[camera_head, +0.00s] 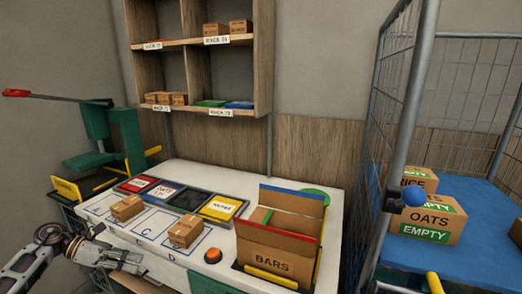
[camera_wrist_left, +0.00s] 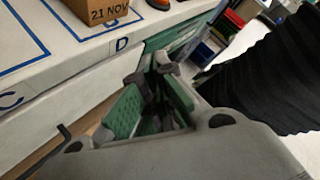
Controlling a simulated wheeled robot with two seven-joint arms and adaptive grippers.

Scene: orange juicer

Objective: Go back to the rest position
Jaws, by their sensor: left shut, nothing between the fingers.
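My left gripper (camera_head: 138,262) comes in from the left, low at the front edge of the white table (camera_head: 262,180). It is shut with nothing held. In the left wrist view the gripper (camera_wrist_left: 150,72) shows its green-padded fingers just off the table's front edge, near the mark D. Two small cardboard boxes stand on the table behind it: a left one (camera_head: 127,207) and a right one (camera_head: 185,231). The right one also shows in part in the left wrist view (camera_wrist_left: 98,13). My right gripper is out of view.
An open carton marked BARS (camera_head: 268,262) stands at the table's right end. A wire cage cart (camera_head: 417,90) with OATS boxes (camera_head: 430,218) is at right. A green press (camera_head: 125,135) stands at left. A wooden shelf (camera_head: 262,60) hangs behind. An orange button (camera_head: 213,256) is near the front edge.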

